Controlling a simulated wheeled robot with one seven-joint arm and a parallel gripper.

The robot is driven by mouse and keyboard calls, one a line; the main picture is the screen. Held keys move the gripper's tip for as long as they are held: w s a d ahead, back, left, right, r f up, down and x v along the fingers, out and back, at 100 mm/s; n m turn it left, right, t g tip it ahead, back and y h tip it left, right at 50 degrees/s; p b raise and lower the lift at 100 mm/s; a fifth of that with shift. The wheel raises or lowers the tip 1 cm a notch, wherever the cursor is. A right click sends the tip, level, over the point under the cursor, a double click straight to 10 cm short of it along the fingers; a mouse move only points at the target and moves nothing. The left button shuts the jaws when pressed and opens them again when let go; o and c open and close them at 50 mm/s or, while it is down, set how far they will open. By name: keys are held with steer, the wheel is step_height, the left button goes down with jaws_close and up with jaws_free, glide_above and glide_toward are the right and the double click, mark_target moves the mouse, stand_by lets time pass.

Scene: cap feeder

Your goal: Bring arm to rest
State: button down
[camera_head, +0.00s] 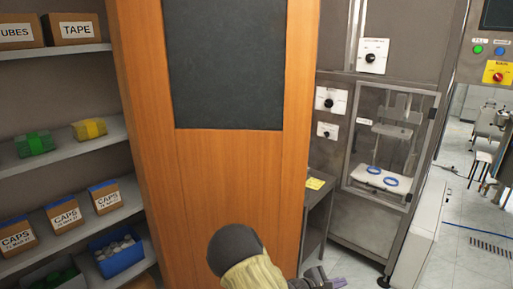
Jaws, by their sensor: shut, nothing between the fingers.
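My arm rises at the bottom middle of the head view, with a dark round joint and a beige sleeved link in front of a wooden door or panel. My gripper (326,281) is at the bottom edge, just right of the sleeve, and is partly cut off by the frame. It is shut and holds nothing that I can see. The rest of the arm is out of view.
The wooden panel (205,150) with a dark pane stands close ahead. Left shelves (90,147) hold labelled boxes and a blue bin (121,257). A grey machine (345,215) with a windowed chamber stands to the right. Open floor (465,225) lies at far right.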

steer(key=s+a+r+m+g+y, duration=0.25)
steer(key=s+m+g+y, duration=0.4)
steer(key=s+m, duration=0.5)
steer(key=s+a+r+m+t+y, duration=0.3)
steer(key=s+a+r+m+y, duration=0.3)
steer(key=s+a+r+y, duration=0.1)
steer(key=v, duration=0.3)
steer(key=shift+s+a, duration=0.25)
steer(key=shift+m, duration=0.25)
